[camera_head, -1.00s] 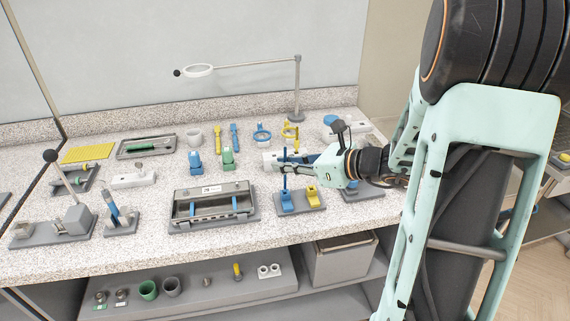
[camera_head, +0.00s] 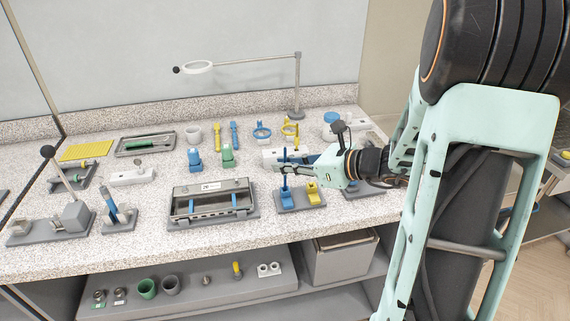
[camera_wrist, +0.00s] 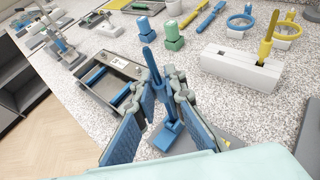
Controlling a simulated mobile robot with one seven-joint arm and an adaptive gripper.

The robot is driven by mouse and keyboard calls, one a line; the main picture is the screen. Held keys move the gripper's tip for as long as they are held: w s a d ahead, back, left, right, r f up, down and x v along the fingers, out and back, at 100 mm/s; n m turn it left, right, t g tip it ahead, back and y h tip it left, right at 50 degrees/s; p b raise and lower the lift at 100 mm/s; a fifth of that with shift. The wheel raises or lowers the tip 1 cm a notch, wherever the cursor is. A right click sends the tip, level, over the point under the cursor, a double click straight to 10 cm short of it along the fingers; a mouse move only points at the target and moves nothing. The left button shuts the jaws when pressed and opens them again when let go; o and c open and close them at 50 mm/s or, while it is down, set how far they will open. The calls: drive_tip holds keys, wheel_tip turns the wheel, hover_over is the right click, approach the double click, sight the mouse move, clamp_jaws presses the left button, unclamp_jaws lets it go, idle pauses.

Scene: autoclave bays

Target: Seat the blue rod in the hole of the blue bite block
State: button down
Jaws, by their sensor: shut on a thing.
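My gripper (camera_head: 286,164) is shut on the blue rod (camera_wrist: 149,66), with the fingers on either side of it in the wrist view. The rod stands about upright, its rounded top above the fingers. Its lower part (camera_head: 285,182) shows below the gripper in the head view, in line with the blue bite block (camera_head: 286,203). The block also shows below the fingers in the wrist view (camera_wrist: 168,138). The fingers partly hide where rod and block meet, so I cannot tell how deep the rod sits in the hole.
A yellow bite block (camera_head: 313,195) stands right beside the blue one on the same grey base. A grey tray-like fixture (camera_head: 212,221) is to the left. A white block with a yellow piece (camera_wrist: 240,70) stands close behind. Blue and green bottles (camera_head: 228,157) stand farther back.

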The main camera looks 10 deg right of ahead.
drive_tip(key=shift+f+b, duration=1)
drive_tip(key=shift+f, duration=0.2)
drive_tip(key=c, duration=1.9)
unclamp_jaws()
drive_tip(key=shift+d, duration=0.1)
drive_tip(key=v, duration=1.2)
